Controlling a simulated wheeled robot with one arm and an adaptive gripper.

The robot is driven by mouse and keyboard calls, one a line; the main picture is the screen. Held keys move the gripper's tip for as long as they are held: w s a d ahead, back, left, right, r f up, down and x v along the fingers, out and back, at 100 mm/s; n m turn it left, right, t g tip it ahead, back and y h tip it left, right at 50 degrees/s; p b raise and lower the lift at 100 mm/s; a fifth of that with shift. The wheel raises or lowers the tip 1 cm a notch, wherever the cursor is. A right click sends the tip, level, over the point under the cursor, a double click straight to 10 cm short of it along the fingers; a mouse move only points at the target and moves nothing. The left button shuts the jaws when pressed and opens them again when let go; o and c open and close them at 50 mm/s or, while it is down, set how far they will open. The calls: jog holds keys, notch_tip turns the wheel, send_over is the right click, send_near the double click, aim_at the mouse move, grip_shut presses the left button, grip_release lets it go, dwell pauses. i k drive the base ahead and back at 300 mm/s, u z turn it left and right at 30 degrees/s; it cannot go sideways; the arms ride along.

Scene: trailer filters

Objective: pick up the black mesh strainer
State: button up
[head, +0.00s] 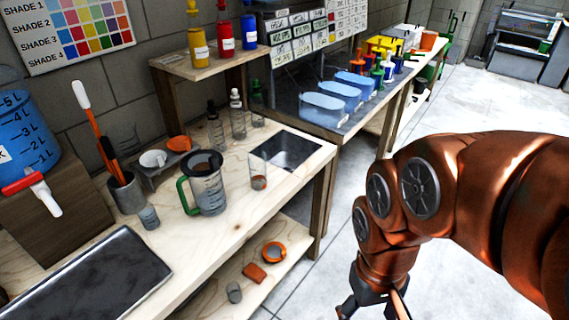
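A dark, round, strainer-like piece (206,162) sits in the mouth of a clear measuring pitcher (208,193) with a green handle, on the wooden workbench. It looks like the black mesh strainer, but its mesh is too small to make out. My gripper (368,308) is at the bottom edge of the head view, right of the bench and well away from the pitcher. Its dark fingers are spread apart with nothing seen between them. Its lowest part is cut off by the frame.
A grey holder with a white cup (153,159) and an orange cup (180,144) stands behind the pitcher. A clear glass (258,178), bottles (238,115) and a sink (287,150) are to its right. A dark tray (90,280) lies front left. Open floor is right of the bench.

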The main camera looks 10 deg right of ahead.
aim_at(204, 162)
jog(key=z, duration=0.1)
jog(key=k, duration=1.05)
jog(key=u, duration=1.25)
jog(key=i, duration=0.9)
jog(key=z, duration=0.15)
